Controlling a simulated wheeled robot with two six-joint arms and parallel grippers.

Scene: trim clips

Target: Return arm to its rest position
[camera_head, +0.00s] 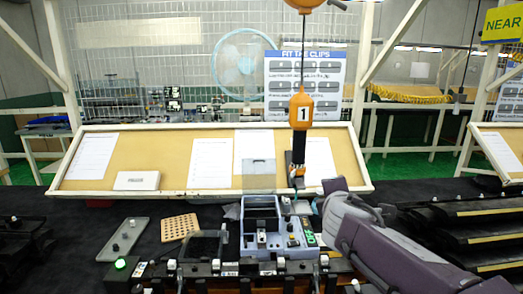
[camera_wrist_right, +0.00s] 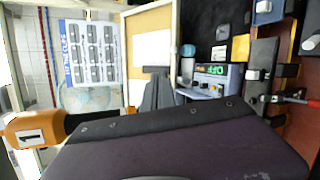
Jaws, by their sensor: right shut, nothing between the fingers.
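My right arm (camera_head: 395,248), purple and grey, comes in from the lower right in the head view. It reaches up and left to beside the grey-blue fixture at the centre of the bench. In the right wrist view, a broad purple arm link fills the lower part. My right gripper (camera_wrist_right: 158,90) shows beyond it as a dark narrow shape, shut and empty. Its fingertips are hard to make out in the head view. My left gripper is not in view.
An orange tool marked 1 (camera_head: 301,108) hangs on a cable above the fixture (camera_head: 260,215), close to my right arm. A perforated tan block (camera_head: 180,226) and a grey tray (camera_head: 122,240) lie left. Dark stepped racks (camera_head: 480,215) stand right. A framed board (camera_head: 100,185) stands behind.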

